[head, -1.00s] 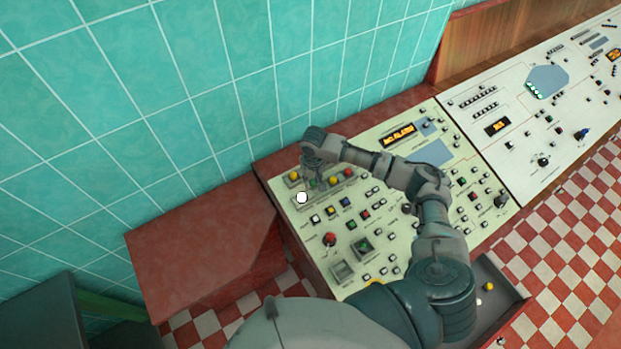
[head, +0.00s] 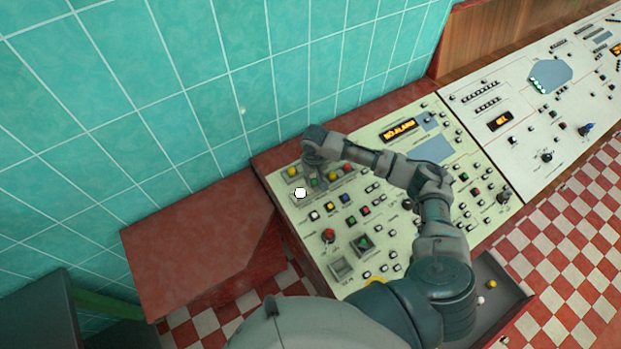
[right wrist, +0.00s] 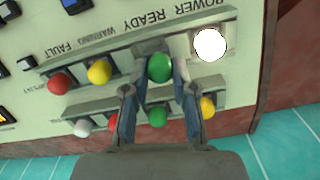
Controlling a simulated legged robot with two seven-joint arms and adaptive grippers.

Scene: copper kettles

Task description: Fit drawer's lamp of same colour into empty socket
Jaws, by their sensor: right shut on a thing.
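My right gripper (head: 315,182) is over the lamp strips at the left end of the cream panel. In the right wrist view the gripper (right wrist: 159,84) is shut on a green lamp (right wrist: 160,67), a finger on each side. This lamp is at the READY place, in line between a yellow lamp (right wrist: 99,71) and a glowing white lamp (right wrist: 209,44). Its base is hidden, so I cannot tell how deep it sits. A red lamp (right wrist: 60,83) ends that row. The other row holds white (right wrist: 82,127), red, green (right wrist: 157,116) and yellow lamps. My left gripper is out of view.
An open drawer (head: 513,288) at the panel's front right holds a yellow lamp (head: 491,284) and a white lamp (head: 480,300). Buttons and a red-topped lever (head: 328,236) cover the panel around my arm. The tiled wall (head: 220,110) rises close behind the strips.

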